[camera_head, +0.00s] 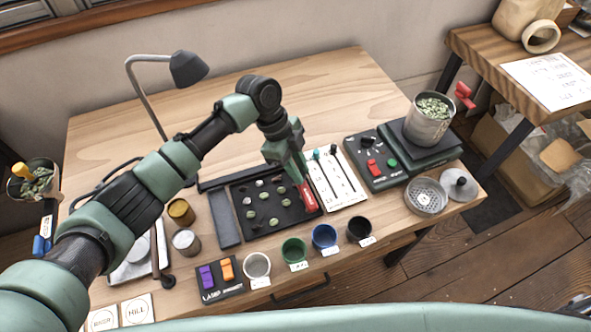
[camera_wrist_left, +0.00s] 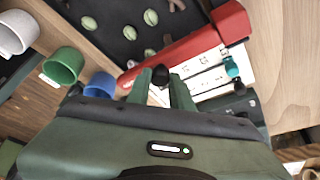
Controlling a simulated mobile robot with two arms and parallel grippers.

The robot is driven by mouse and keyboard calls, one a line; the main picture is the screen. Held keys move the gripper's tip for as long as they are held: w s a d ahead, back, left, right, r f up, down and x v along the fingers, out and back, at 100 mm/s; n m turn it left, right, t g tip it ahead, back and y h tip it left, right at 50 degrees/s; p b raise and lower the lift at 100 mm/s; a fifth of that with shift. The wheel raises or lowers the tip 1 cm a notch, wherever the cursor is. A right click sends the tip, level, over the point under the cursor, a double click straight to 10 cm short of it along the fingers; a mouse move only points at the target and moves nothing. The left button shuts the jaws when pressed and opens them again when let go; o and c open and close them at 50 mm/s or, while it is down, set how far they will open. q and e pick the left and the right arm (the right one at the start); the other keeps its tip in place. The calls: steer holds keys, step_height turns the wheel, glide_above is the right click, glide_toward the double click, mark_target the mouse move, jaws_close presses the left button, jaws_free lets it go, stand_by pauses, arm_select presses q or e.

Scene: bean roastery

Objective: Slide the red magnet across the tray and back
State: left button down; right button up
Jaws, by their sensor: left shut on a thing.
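The red magnet (camera_head: 308,196) is a long red bar at the right edge of the black tray (camera_head: 295,213). In the left wrist view the magnet (camera_wrist_left: 195,45) lies slanted beyond my fingers. The tray (camera_wrist_left: 112,45) holds several pale green beans and a few brown bits. My left gripper (camera_head: 302,178) points down at the magnet. In the left wrist view its two green fingers (camera_wrist_left: 160,82) are shut on a dark knob beside the red bar, which seems to be the magnet's handle. My right gripper is not in view.
A white card with sliders (camera_head: 337,180) lies right of the tray, then a switch panel (camera_head: 373,165). Several cups, one green (camera_head: 294,250), line the front edge. A grey strip (camera_head: 224,220) and tins (camera_head: 181,211) are on the left.

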arm_select(q)
steer(key=shift+r, duration=0.1)
steer(key=c, duration=1.3)
jaws_free()
steer(key=shift+o, duration=0.2)
step_height(320, 180, up, 20)
steer(key=b, duration=0.2)
